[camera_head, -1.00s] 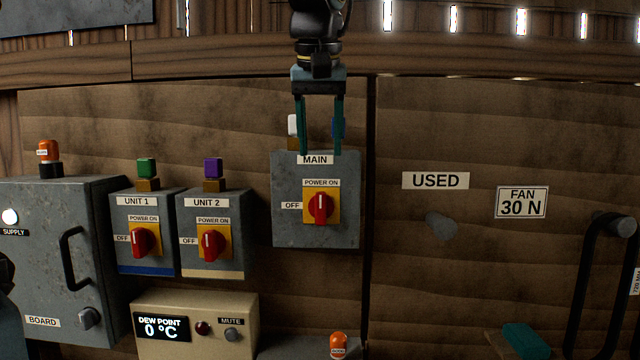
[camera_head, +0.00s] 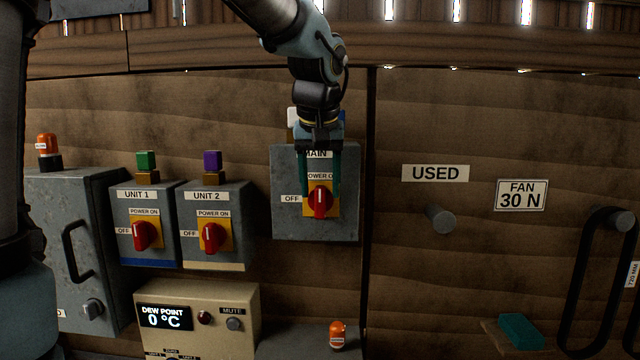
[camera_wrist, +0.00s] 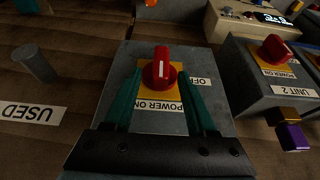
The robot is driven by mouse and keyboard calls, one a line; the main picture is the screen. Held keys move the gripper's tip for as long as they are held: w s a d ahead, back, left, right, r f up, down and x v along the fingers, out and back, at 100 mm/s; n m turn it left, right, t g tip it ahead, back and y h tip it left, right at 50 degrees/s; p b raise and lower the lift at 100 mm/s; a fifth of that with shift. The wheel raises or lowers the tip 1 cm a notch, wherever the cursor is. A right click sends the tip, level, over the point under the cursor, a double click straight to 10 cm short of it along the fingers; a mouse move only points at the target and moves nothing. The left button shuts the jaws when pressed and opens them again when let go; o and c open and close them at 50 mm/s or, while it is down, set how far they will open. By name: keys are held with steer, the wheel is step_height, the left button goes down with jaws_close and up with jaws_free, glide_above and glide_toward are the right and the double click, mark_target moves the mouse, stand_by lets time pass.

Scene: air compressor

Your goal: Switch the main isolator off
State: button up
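The main isolator is a grey box (camera_head: 290,226) labelled MAIN, with a red rotary knob (camera_head: 320,200) on a yellow plate. The knob's white mark stands upright, in line with POWER ON; the OFF label is to its left. My gripper (camera_head: 320,192) is in front of the box, its teal fingers spread apart on either side of the knob's upper part. In the wrist view the red knob (camera_wrist: 160,70) sits between and just beyond the open fingertips (camera_wrist: 158,78). Whether a finger touches the knob cannot be told.
To the left are the UNIT 1 switch (camera_head: 143,235) and UNIT 2 switch (camera_head: 212,238), both with red knobs. A dew point panel (camera_head: 245,300) and an orange-topped item (camera_head: 337,335) are below. A grey peg (camera_head: 440,219) sticks out at right, under the USED sign.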

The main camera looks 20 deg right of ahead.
mark_target(300, 204)
jaws_close()
stand_by(0.3)
